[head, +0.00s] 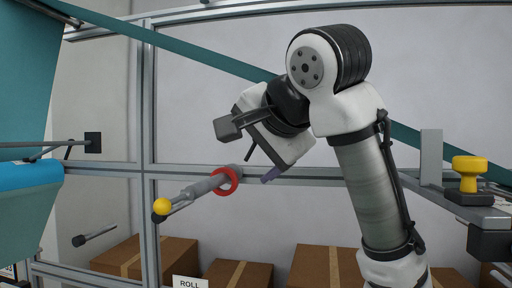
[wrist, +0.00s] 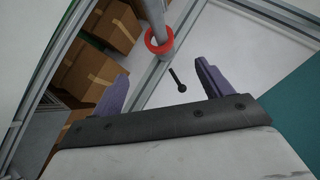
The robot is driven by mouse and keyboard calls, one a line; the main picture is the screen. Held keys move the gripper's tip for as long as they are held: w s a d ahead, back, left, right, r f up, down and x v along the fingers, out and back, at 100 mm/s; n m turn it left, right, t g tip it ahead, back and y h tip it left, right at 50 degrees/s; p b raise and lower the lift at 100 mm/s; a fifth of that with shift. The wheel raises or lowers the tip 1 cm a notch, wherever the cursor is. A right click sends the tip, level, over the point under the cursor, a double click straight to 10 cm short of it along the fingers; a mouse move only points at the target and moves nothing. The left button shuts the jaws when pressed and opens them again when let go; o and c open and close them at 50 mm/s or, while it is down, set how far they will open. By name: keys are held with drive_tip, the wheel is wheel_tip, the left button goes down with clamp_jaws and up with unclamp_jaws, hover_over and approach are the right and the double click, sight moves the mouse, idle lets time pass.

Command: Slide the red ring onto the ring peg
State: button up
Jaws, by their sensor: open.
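The red ring (head: 233,188) sits around a thick grey rod (head: 205,187) that juts out from the metal frame, apparently the ring peg. A yellow ball and a dark tip are at the rod's near end. In the wrist view the ring (wrist: 149,46) also encircles the grey rod (wrist: 156,17), just beyond my fingertips. My gripper (head: 260,163) is open and empty, just right of the ring in the head view. Its two purple fingers are spread wide in the wrist view (wrist: 162,70), with nothing between them touching either finger.
The yellow ball (head: 163,206) is near the rod's end. A thinner rod (head: 98,235) with a dark end is at lower left. A yellow knob (head: 469,172) stands on a ledge at right. Cardboard boxes (head: 238,274) line the floor behind. A teal strip (head: 215,60) crosses overhead.

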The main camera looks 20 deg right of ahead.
sight(227, 174)
drive_tip(key=p+x, duration=0.3)
drive_tip(key=x, duration=1)
drive_tip(key=shift+s+p, duration=0.1)
drive_tip(key=shift+p, duration=0.2)
drive_tip(key=shift+c, duration=0.2)
drive_tip(key=c, duration=1)
drive_tip(key=shift+o, duration=1.3)
drive_tip(key=shift+c, duration=1.2)
drive_tip(key=shift+s+a+r, duration=0.15)
drive_tip(key=shift+r, duration=0.2)
